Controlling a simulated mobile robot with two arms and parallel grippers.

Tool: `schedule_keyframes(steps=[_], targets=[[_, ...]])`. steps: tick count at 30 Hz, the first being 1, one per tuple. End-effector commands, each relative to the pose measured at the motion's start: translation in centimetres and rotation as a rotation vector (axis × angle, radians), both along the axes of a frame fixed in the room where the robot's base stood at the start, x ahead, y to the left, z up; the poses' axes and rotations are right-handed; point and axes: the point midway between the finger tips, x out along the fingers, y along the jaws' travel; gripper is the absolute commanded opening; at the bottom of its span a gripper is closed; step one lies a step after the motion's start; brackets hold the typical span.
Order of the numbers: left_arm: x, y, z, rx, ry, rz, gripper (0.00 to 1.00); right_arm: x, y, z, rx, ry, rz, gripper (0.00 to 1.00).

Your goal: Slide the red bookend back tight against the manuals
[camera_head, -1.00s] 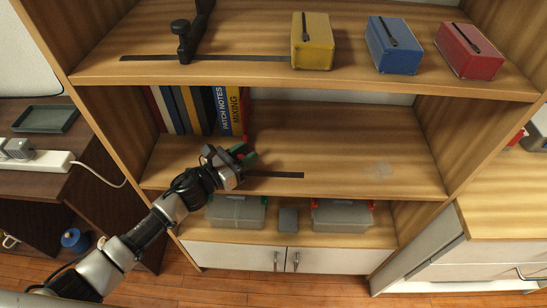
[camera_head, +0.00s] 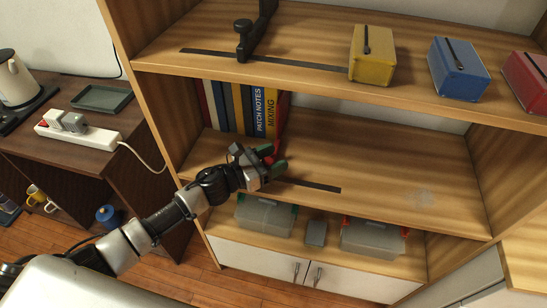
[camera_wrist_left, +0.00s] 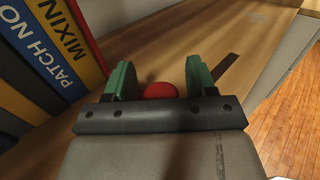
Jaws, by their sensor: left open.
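The manuals (camera_head: 240,106) stand upright in a row at the left of the middle shelf. The yellow one lettered MIXING is near the right end. A red upright piece (camera_head: 284,105), seemingly the red bookend's plate, stands at its right; I cannot tell if they touch. A red knob (camera_wrist_left: 160,90), apparently the bookend's front, shows between my left gripper's green fingers (camera_wrist_left: 158,82). My left gripper (camera_head: 272,163) is open at the shelf front with a finger on either side of the knob. It hides most of the bookend's lower part. My right gripper is out of view.
A dark strip (camera_head: 315,186) runs along the middle shelf, with bare wood to its right. The upper shelf bears a black bookend (camera_head: 244,40) and yellow, blue and red boxes. Lidded bins (camera_head: 265,217) stand below. A power strip (camera_head: 78,135) lies on the left desk.

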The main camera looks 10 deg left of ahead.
Motion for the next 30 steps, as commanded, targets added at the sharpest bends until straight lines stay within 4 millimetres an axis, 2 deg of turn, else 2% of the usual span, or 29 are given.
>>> schedule_keyframes(steps=[15, 21, 30], targets=[[-6.4, 6.4, -0.4, 0.002, 0.004, 0.002, 0.56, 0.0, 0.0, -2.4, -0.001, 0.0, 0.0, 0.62], [-7.4, 7.4, -0.1, 0.001, 0.001, 0.001, 0.56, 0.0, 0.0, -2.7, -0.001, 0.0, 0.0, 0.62], [-7.5, 7.6, 0.0, 0.001, 0.001, 0.001, 0.56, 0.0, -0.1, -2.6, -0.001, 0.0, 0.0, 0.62]])
